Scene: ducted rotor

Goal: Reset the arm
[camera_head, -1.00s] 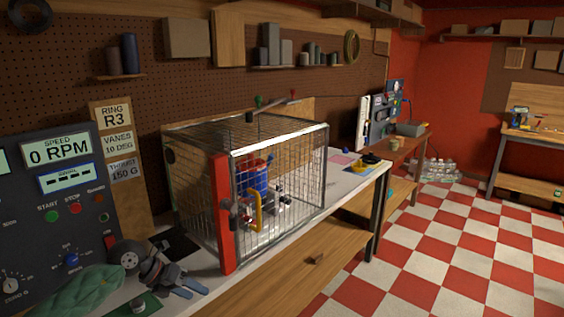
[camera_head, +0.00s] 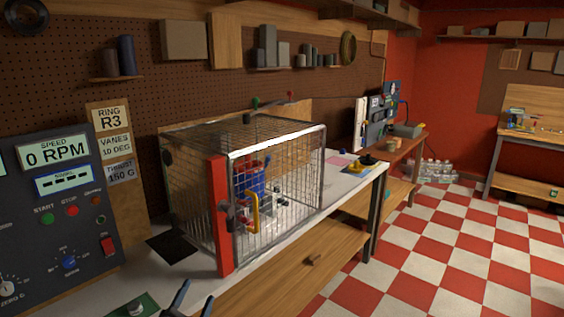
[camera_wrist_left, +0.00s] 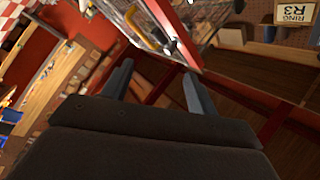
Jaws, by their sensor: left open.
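My left gripper (camera_head: 190,302) shows at the bottom edge of the head view, with only its two blue-grey fingertips in sight. The fingers are apart with nothing between them. In the left wrist view the same gripper (camera_wrist_left: 157,88) has its two fingers spread and empty, pointing towards the cage. The rest of my left arm is out of the head view. My right gripper is not in view.
A wire cage (camera_head: 285,190) with a red post (camera_head: 220,215) stands on the white bench (camera_head: 110,290), holding a blue rotor unit (camera_head: 250,178). The control panel (camera_head: 60,210) reads 0 RPM at left.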

